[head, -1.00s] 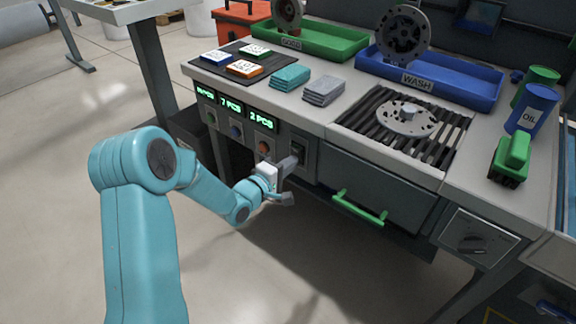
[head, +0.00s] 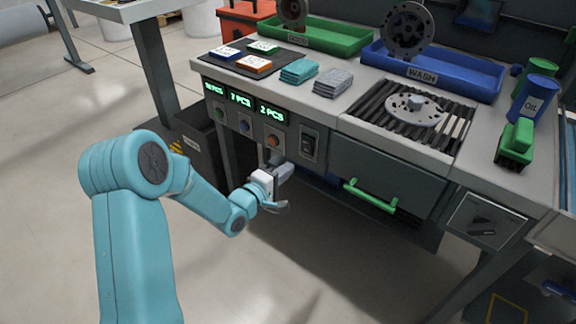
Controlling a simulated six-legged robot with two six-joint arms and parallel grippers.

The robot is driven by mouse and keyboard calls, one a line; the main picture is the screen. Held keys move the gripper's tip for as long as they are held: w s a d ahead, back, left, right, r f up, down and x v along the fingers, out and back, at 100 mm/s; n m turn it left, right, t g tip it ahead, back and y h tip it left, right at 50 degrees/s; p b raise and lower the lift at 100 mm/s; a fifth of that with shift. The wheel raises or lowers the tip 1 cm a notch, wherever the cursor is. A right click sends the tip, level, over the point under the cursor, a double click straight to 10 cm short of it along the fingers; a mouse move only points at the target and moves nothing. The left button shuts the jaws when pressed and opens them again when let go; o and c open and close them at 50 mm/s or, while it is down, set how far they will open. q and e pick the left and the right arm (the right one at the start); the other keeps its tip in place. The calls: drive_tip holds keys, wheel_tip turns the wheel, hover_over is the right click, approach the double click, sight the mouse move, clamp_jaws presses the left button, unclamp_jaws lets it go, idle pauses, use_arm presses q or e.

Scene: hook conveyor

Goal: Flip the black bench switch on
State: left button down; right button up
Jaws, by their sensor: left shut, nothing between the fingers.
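The black bench switch (head: 309,145) is a dark rocker in a grey plate on the bench's front panel, right of the green number displays. It shows clearly; which way the rocker is tipped is too small to tell. My left gripper (head: 284,190) is shut and empty. It is below and a little left of the switch in the picture, apart from it, in front of the panel under the round buttons. My right gripper is not in view.
An orange-brown button (head: 272,141) sits left of the switch. A drawer with a green handle (head: 370,196) lies to the right, and a rotary knob panel (head: 482,222) is farther right. The bench top (head: 340,108) carries cloths, cards and trays. Open floor lies in front.

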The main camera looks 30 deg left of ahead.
use_arm(q)
drive_tip(key=s+f, duration=0.1)
drive_tip(key=s, duration=0.6)
drive_tip(key=shift+s+a+p, duration=0.15)
drive_tip(key=shift+a+p, duration=0.15)
drive_tip(key=shift+p, duration=0.05)
drive_tip(key=shift+f, duration=0.1)
